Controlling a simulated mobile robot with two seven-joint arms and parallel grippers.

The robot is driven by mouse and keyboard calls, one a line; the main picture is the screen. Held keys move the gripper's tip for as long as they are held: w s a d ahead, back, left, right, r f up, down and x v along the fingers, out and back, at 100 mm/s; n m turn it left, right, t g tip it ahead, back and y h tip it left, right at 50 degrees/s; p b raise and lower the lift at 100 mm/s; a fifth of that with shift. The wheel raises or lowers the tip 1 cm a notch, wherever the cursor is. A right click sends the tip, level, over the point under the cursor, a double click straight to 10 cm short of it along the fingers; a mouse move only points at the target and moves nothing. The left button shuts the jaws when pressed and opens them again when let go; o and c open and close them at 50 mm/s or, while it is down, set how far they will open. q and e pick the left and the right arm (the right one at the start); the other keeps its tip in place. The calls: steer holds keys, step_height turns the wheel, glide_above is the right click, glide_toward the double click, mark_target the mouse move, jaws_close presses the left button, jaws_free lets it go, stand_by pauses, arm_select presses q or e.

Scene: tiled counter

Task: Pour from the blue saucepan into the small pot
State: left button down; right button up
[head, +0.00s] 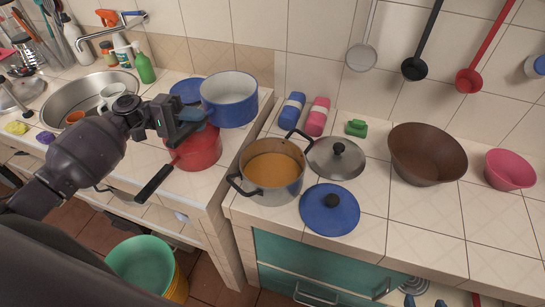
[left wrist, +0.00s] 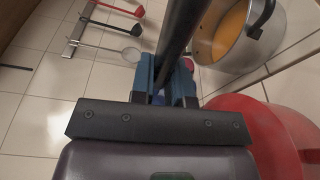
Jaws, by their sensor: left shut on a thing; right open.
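The blue saucepan (head: 229,101) is upright at the back right of the left counter, its pale inside showing no clear contents. My left gripper (head: 188,121) is just left of it, shut on its dark handle. The left wrist view shows a black handle (left wrist: 184,28) between the blue fingers (left wrist: 170,88); the saucepan's body cannot be made out there. I cannot tell whether the saucepan is raised. The small steel pot (head: 266,190) with two black handles stands to the right, holding orange-brown contents. It also shows in the left wrist view (left wrist: 232,55). My right gripper is not in view.
A red saucepan (head: 200,150) stands below my left gripper, its black handle sticking out frontward. A gap separates the two counters. A steel lid (head: 345,168) and a blue lid (head: 322,218) lie beside the pot. A brown bowl (head: 427,155) is further right.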

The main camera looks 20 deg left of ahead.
arm_select(q)
steer(key=shift+r, duration=0.1)
steer(key=shift+r, duration=0.1)
step_height(320, 180, up, 2)
steer(key=shift+r+p, duration=0.2)
steer(key=shift+p, duration=1.05)
steer(key=shift+r, duration=1.15)
steer(key=shift+s, duration=0.1)
